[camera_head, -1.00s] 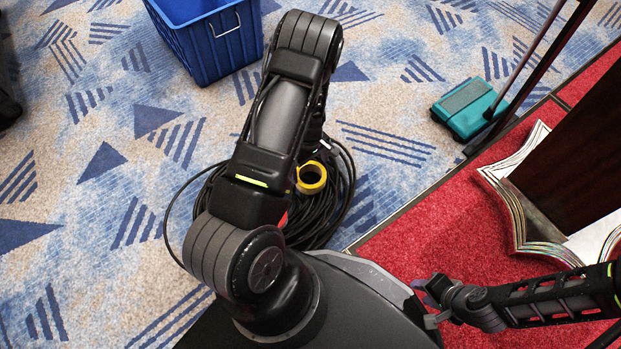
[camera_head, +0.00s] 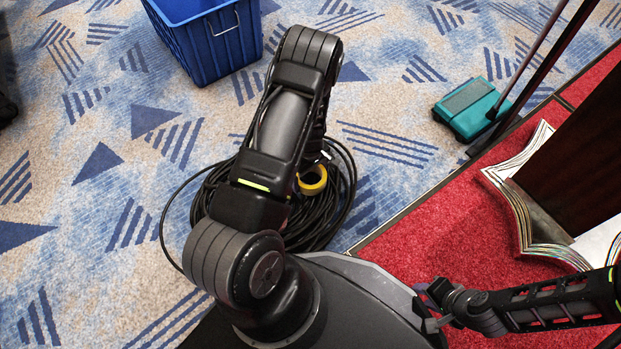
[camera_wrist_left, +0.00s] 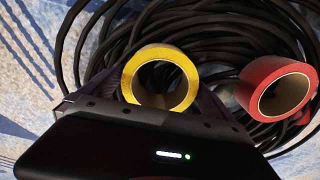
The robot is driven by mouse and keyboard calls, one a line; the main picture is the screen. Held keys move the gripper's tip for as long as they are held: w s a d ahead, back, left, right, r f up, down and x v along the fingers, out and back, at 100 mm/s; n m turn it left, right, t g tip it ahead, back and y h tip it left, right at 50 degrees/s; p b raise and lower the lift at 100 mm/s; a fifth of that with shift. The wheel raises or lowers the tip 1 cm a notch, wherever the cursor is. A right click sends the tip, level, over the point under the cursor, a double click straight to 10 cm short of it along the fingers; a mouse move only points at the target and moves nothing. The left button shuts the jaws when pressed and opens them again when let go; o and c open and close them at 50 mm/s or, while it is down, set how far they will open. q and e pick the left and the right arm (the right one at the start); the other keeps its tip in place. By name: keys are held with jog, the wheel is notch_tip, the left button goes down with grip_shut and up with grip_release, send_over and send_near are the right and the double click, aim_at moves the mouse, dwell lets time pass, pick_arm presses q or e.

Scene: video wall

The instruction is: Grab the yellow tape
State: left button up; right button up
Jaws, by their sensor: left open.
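The yellow tape (camera_head: 313,181) is a roll on a coil of black cable on the carpet, partly hidden by my left arm in the head view. In the left wrist view the yellow tape (camera_wrist_left: 160,53) stands just beyond my left gripper (camera_wrist_left: 158,98), which is open with a finger on each side of its near edge. I cannot tell whether they touch. The head view hides the left fingertips behind the arm. My right gripper (camera_head: 428,304) is open and empty at the lower right, over the red carpet's edge, far from the tape.
A red tape roll (camera_wrist_left: 277,90) lies right of the yellow one in the wrist view. Black cable (camera_head: 338,205) loops around and under both. Patterned carpet is clear at left.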

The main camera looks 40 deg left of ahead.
pick_arm(q)
jog(key=shift+c, duration=0.2)
jog(key=c, duration=1.3)
